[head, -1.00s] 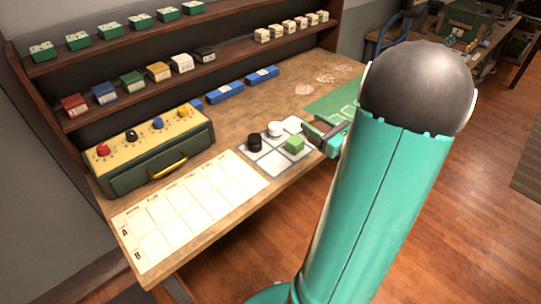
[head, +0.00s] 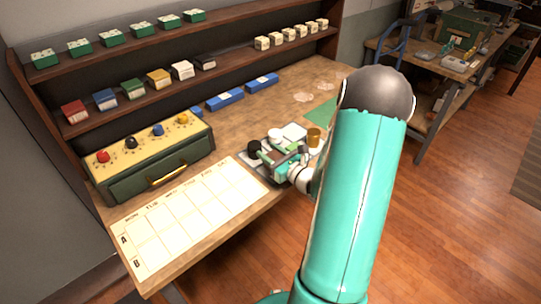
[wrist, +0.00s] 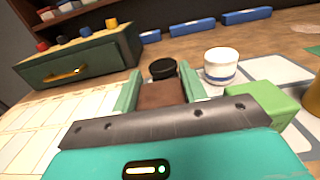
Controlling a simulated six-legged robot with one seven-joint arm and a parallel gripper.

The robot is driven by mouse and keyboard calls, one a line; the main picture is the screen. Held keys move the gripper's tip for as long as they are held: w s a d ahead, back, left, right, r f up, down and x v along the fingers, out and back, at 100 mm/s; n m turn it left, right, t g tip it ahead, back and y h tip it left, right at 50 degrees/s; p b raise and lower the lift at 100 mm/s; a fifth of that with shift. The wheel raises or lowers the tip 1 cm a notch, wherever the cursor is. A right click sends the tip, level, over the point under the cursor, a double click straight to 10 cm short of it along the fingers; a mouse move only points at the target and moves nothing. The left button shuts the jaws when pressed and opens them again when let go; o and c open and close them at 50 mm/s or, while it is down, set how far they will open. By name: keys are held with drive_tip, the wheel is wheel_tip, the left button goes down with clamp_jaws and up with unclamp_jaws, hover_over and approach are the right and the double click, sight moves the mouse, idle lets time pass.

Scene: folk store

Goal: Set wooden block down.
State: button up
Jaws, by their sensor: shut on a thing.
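The brown wooden block (wrist: 162,95) is between the two green fingers of my gripper (wrist: 160,90) in the wrist view, and the fingers are shut on it. In the head view my gripper (head: 281,156) is low over the tray of pale squares at the front of the bench. A black round piece (wrist: 163,68) stands just beyond the block. A white cylinder with a blue band (wrist: 221,66) stands behind and to the right. A green block (wrist: 258,101) is close to the right of my gripper. I cannot tell whether the wooden block touches the surface.
A white chart sheet (head: 190,222) lies at the front left, before a green box with knobs (head: 150,160). Blue boxes (head: 225,99) lie behind. Shelves (head: 130,105) with small boxes rise at the back.

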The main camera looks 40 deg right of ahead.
drive_tip(key=shift+f, duration=0.5)
drive_tip(key=shift+s+f, duration=0.1)
drive_tip(key=o, duration=1)
